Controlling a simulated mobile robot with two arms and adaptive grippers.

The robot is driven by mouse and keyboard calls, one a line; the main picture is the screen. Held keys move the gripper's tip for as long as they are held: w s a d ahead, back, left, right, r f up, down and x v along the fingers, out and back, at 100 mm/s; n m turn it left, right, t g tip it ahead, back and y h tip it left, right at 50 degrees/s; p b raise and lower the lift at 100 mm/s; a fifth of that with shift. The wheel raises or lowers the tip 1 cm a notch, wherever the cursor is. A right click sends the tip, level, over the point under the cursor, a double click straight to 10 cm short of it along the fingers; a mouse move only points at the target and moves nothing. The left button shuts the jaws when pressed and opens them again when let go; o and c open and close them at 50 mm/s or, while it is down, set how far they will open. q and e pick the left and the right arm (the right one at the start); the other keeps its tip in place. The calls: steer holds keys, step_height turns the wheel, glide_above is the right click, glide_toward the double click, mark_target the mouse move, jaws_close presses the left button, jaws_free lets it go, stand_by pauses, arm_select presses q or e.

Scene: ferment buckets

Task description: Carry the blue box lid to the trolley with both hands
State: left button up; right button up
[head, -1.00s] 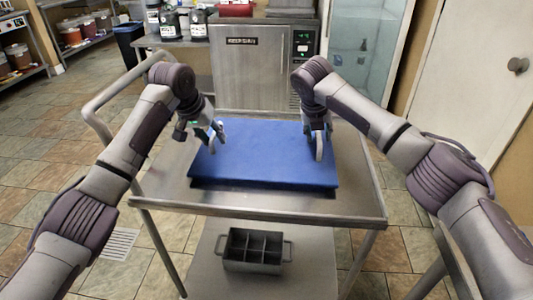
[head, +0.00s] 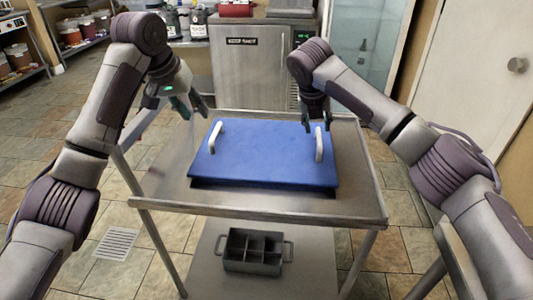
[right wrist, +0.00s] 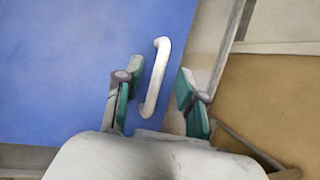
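The blue box lid (head: 262,158) lies flat on the top of the metal trolley (head: 255,205). It has a white handle at its left side (head: 215,136) and another at its right side (head: 319,144). My left gripper (head: 198,112) is raised up and behind the left handle, apart from it, with its fingers spread and empty. My right gripper (head: 316,122) is just above and behind the right handle. In the right wrist view its green-padded fingers (right wrist: 158,92) are open, one on each side of the white handle, not closed on it.
A grey divided caddy (head: 253,252) stands on the trolley's lower shelf. Behind the trolley are a steel machine (head: 250,65) and a counter with several dark-lidded containers. A glass-doored cabinet (head: 365,55) stands at the back right. Tiled floor is free at the left.

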steer(key=v, duration=0.7)
steer(key=shift+r, duration=0.25)
steer(key=shift+s, duration=0.1)
